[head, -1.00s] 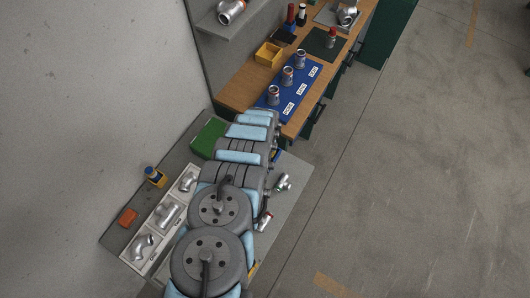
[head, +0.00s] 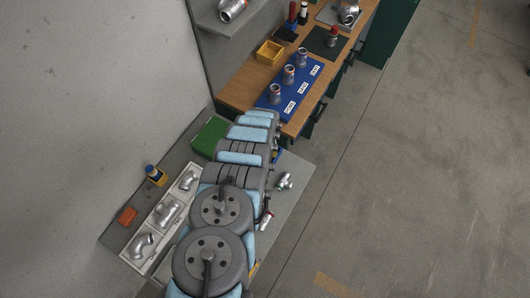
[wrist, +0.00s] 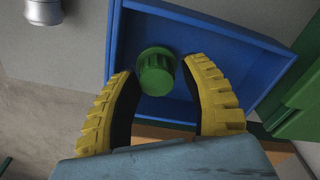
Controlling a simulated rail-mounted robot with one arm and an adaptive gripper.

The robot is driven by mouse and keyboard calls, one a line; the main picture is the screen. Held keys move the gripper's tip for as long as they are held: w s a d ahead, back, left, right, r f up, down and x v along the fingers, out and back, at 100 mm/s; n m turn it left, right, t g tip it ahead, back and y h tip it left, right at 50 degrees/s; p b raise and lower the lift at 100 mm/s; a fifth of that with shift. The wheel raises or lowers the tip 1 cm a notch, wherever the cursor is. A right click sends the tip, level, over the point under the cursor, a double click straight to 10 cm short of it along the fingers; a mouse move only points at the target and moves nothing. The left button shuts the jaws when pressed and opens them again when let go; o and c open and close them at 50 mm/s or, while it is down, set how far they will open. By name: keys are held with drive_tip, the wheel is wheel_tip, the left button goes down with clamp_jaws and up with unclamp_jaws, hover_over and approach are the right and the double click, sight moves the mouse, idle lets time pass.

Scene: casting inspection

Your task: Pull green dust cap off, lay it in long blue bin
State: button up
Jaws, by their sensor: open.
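The green dust cap (wrist: 157,71) is a ribbed round knob in the wrist view. It sits over the floor of the long blue bin (wrist: 235,32), off any fitting. I cannot tell whether it rests on the bin floor or is just above it. My gripper (wrist: 160,76) has yellow ribbed fingers that stand open on either side of the cap, with a gap visible at the right finger. In the head view my arm hides the gripper and the cap, and only a sliver of the blue bin (head: 278,156) shows.
A green bin (wrist: 301,108) adjoins the blue bin; it also shows in the head view (head: 209,136). Metal fittings (head: 285,181) lie on the grey table right of my arm. A tray of castings (head: 166,213) lies left. A wooden bench (head: 240,92) stands beyond.

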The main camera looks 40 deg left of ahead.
drive_tip(key=shift+w+d+r, duration=0.1)
drive_tip(key=shift+r, duration=0.05)
drive_tip(key=shift+r, duration=0.45)
drive_tip(key=shift+s+r, duration=0.15)
drive_tip(key=shift+r, duration=1.45)
drive_tip(key=shift+s+r, duration=0.1)
drive_tip(key=shift+r, duration=1.45)
